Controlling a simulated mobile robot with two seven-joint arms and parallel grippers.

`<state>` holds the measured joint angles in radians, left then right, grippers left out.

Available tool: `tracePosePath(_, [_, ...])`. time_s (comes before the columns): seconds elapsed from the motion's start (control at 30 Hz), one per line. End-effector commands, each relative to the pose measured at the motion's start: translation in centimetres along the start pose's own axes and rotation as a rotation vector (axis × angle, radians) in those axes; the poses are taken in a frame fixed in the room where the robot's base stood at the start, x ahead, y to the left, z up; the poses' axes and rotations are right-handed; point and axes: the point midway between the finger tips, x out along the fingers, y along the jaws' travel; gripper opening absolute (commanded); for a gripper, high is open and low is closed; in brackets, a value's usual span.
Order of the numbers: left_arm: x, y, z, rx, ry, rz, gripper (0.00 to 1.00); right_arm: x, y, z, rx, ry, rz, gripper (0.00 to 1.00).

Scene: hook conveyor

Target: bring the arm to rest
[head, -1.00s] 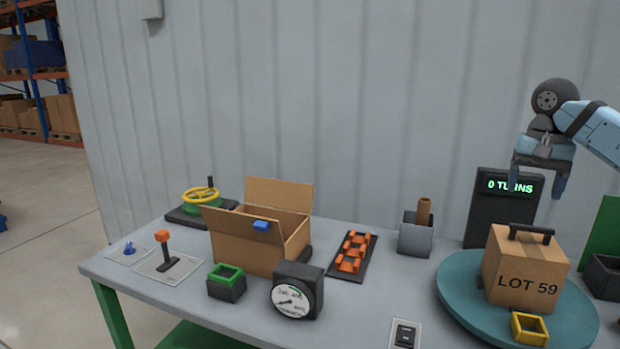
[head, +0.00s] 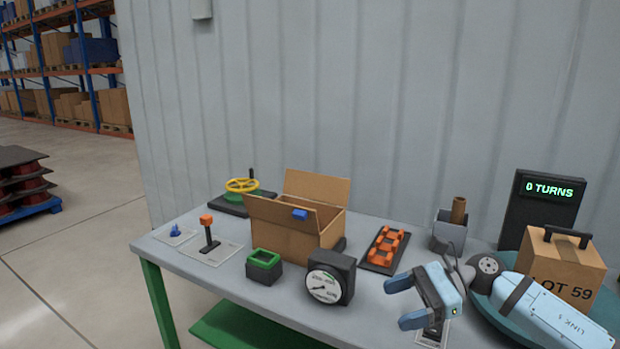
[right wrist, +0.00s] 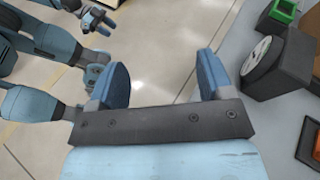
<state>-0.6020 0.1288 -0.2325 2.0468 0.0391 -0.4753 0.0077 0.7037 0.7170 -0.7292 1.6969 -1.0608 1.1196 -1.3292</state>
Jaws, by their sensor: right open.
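My right gripper (head: 405,302) is over the front part of the table in the head view, its arm coming in from the lower right. Its two blue fingers point left, apart and empty. In the right wrist view the same gripper (right wrist: 163,76) has clear space and floor between its fingers. My left arm does not show in the head view.
Left of my right gripper stand a dial gauge (head: 331,284), a green-topped box (head: 263,270) and an open carton (head: 282,232). Behind it is an orange-part tray (head: 384,248). The LOT 59 box (head: 560,268) is on a turntable behind my forearm. The counter (head: 543,190) reads 0 TURNS.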

Motion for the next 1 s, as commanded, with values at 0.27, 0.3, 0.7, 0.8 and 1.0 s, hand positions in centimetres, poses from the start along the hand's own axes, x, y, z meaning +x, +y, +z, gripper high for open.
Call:
tracePosePath(0.27, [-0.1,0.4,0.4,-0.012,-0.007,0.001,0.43,6.9,3.5,-1.2,0.794,-0.622,-0.201,0.73])
tracePosePath(0.3, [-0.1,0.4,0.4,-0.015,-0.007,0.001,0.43,7.2,3.9,-1.8,0.923,-0.708,-0.225,0.73])
tracePosePath(0.7, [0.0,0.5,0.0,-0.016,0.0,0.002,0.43,7.8,13.3,-15.1,2.25,-1.582,-0.426,0.73])
tracePosePath(0.8, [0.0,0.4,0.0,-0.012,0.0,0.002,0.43,8.1,17.2,-18.4,2.508,-1.772,-0.468,0.73])
tracePosePath(1.0, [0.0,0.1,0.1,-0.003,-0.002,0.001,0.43,9.1,24.7,-22.9,-2.143,1.56,0.406,0.73])
